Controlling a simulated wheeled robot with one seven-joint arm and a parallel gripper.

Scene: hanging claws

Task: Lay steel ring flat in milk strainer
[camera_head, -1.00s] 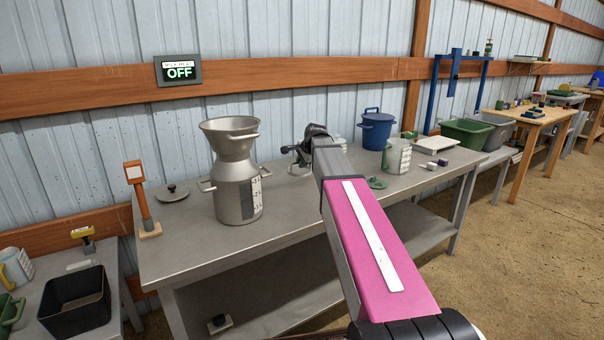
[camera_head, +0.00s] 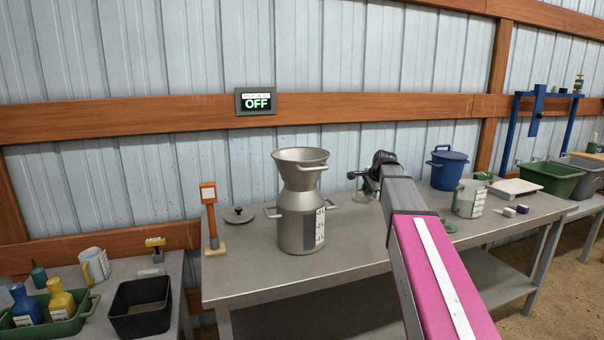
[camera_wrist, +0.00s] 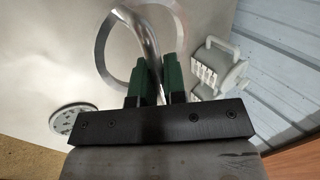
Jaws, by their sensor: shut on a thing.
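The milk strainer (camera_head: 300,157) is a wide metal funnel with side handles, standing upright on a grey milk can (camera_head: 300,222) on the steel bench. My gripper (camera_head: 366,182) is over the bench to the right of the can, partly hidden by my arm. In the wrist view, my gripper's green fingers (camera_wrist: 158,80) are closed around a bent metal rod that crosses the flat steel ring (camera_wrist: 103,55). The rod looks like the ring's handle. The ring's height above the bench cannot be told.
A perforated disc (camera_wrist: 73,120) shows at left in the wrist view. A lid (camera_head: 238,215) and an orange-topped stand (camera_head: 210,215) are left of the can. A graduated jug (camera_head: 469,198) and blue bucket (camera_head: 447,168) stand to the right. The bench front is clear.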

